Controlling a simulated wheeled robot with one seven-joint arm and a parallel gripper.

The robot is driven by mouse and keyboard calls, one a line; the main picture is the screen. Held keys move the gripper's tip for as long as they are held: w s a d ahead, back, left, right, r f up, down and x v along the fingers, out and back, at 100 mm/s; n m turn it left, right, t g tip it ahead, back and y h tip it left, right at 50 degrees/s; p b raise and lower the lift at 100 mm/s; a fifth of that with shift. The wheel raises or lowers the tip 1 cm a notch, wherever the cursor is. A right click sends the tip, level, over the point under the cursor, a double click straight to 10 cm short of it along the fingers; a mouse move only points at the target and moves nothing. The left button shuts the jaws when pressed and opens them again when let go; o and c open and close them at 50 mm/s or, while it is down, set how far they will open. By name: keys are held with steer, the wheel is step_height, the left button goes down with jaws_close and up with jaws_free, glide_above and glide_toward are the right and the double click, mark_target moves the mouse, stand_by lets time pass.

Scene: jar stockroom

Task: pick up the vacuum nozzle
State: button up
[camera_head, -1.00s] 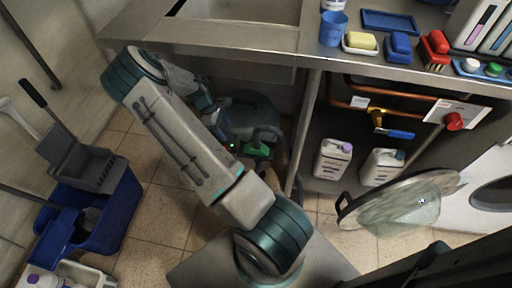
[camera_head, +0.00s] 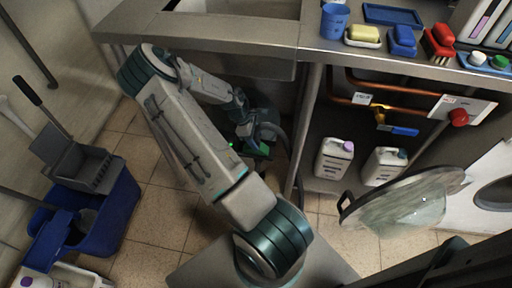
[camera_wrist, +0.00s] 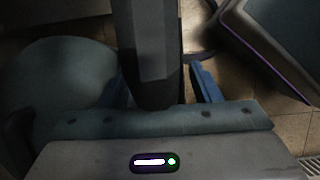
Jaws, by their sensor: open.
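In the wrist view, a dark grey, flat-sided tube, which looks like the vacuum nozzle (camera_wrist: 148,45), comes down from the top edge to between my jaws. My gripper (camera_wrist: 161,80) is open, with one blue finger on each side of it. The right finger shows a gap to the tube; the left one is close to it, and I cannot tell if it touches. A rounded grey-teal body (camera_wrist: 60,80), perhaps the vacuum, lies left of the jaws. In the head view my gripper (camera_head: 250,148) is low under the sink counter, and the nozzle cannot be made out there.
The steel counter (camera_head: 200,40) and its leg (camera_head: 304,130) stand close to my arm. A blue mop bucket (camera_head: 95,222) stands left. Tiled floor (camera_head: 165,205) is clear between.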

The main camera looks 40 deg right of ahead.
steer(key=shift+f, duration=0.25)
steer(key=c, duration=1.1)
steer(key=shift+r, duration=0.15)
steer(key=shift+r, duration=0.25)
step_height(320, 180, up, 3)
steer(key=shift+r+p, duration=0.15)
steer(key=shift+p, duration=0.7)
steer(key=s+a+p, duration=0.1)
steer(key=s+a, duration=1)
steer(key=a, duration=0.2)
steer(key=shift+s+a+f+p, duration=0.3)
steer(key=shift+s+p, duration=0.05)
steer(key=shift+s, duration=0.05)
